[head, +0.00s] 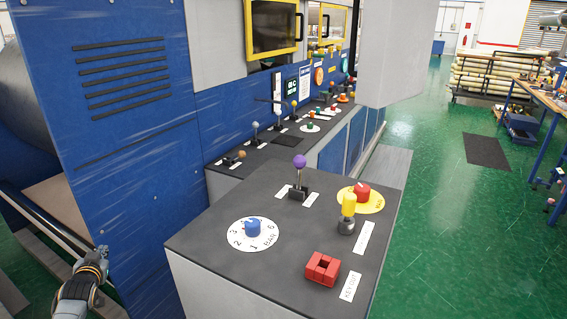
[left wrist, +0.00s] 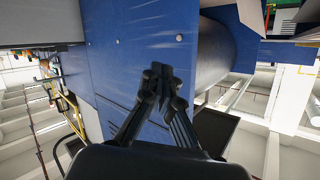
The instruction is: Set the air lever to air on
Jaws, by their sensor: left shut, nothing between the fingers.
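A lever with a purple ball knob (head: 299,162) stands nearly upright on the near dark console top (head: 205,215), with small white labels on either side of its base. I cannot read these labels, so I cannot tell whether it is the air lever. Several smaller levers stand on the farther console. My left gripper (head: 103,250) is low at the left, beside the blue cabinet side and well apart from the console. In the left wrist view, its fingers (left wrist: 158,73) are closed together and empty. My right gripper is not in view.
The near console also bears a blue dial knob (head: 253,228), a yellow-topped handle (head: 348,204), a red button (head: 362,192) and a red block-shaped part (head: 322,268). The blue cabinet (head: 125,140) rises left of the console. Green floor (head: 450,220) is open to the right.

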